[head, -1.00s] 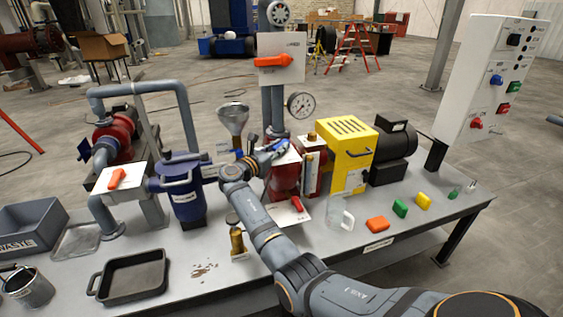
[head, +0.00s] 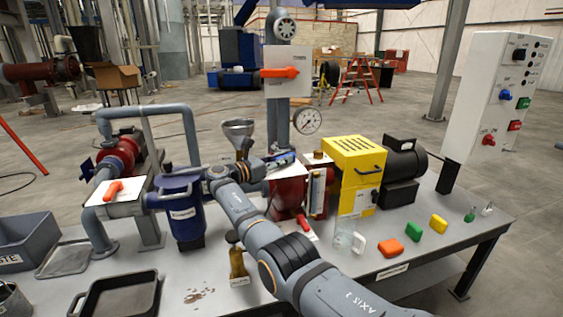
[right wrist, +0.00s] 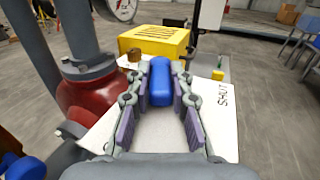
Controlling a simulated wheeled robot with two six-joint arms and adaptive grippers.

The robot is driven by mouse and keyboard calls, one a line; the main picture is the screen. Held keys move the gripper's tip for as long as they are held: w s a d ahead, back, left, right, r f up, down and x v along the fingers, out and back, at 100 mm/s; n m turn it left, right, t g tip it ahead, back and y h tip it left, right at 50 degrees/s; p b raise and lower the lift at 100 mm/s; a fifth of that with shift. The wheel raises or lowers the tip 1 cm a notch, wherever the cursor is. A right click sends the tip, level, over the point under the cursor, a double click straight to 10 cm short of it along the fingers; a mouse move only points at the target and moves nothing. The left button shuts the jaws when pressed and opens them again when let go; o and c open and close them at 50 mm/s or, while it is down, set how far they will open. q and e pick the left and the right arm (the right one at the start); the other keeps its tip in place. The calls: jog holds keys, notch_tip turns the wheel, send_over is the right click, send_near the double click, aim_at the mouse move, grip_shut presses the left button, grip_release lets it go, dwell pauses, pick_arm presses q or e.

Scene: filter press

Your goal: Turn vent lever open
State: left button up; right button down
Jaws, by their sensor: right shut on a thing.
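A blue lever handle (right wrist: 160,82) stands above a white plate (right wrist: 218,112) marked SHUT in the right wrist view. My right gripper (right wrist: 160,88) is shut on this handle, with one finger on each side of it. In the head view my right gripper (head: 274,160) is above the red pump-like body (head: 289,192), and the handle is mostly hidden there by the gripper and wrist. Other lettering on the plate is hidden by the fingers. My left gripper is not in view.
A grey column with a pressure gauge (head: 307,121) rises just behind the gripper. A funnel (head: 238,130) and a blue vessel (head: 182,208) stand to the left. A yellow housing (head: 355,165) stands close on the right. A glass jug (head: 345,238) is near the front.

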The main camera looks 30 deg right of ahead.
jog(key=c, duration=1.2)
grip_release()
jog(key=s+a, duration=0.1)
jog(key=a, duration=1.1)
jog(key=shift+s, duration=0.35)
jog(key=shift+d, duration=0.1)
jog(key=shift+c, duration=0.3)
